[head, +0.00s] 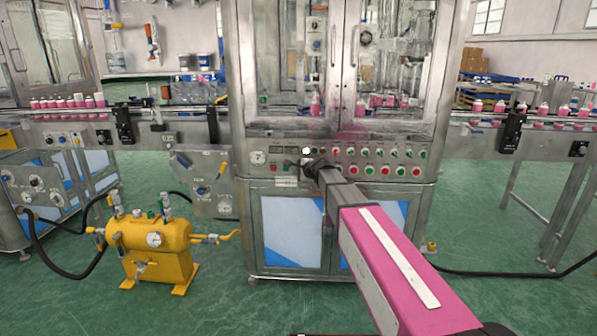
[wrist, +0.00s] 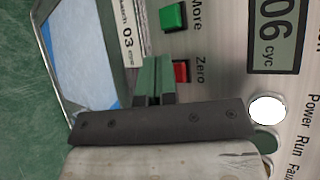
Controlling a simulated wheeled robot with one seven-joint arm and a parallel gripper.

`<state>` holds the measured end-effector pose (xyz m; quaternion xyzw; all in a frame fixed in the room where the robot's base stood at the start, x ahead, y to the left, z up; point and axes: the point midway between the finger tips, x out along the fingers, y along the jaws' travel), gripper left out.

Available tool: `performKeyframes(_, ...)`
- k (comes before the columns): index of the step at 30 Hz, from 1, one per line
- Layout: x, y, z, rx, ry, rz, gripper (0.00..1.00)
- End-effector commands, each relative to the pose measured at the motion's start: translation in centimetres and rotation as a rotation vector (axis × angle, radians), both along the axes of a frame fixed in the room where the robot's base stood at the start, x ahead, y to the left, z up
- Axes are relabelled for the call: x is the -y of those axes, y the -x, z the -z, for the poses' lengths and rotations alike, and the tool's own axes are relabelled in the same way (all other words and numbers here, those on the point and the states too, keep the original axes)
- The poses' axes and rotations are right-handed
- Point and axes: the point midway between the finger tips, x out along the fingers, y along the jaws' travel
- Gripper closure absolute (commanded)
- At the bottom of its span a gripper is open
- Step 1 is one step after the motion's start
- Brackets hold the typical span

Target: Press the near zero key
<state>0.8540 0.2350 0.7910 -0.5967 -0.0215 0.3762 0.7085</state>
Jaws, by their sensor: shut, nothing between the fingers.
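The Zero key (wrist: 181,72) is a red square button on the grey panel, with the label "Zero" beside it in the wrist view. My gripper (wrist: 157,62) is shut and empty, its fingertips just left of the red key and partly overlapping its left edge in the picture. I cannot tell whether the fingertips touch the key or the panel. In the head view my gripper (head: 307,163) is at the left part of the machine's control panel, small and dark. My arm hides part of the panel there.
A green More key (wrist: 173,17) sits above the red key in the wrist view. A cycle display (wrist: 280,35) and a lit white lamp (wrist: 267,109) are to the right. In the head view several buttons (head: 385,170) continue rightward. A yellow tank unit (head: 150,240) stands front left.

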Motion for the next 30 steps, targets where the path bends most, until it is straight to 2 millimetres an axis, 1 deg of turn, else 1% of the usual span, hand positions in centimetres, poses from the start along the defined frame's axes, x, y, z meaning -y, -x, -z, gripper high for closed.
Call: performKeyframes(30, 0.03, -0.79, 0.0, 0.0, 0.0, 0.0, 1.0)
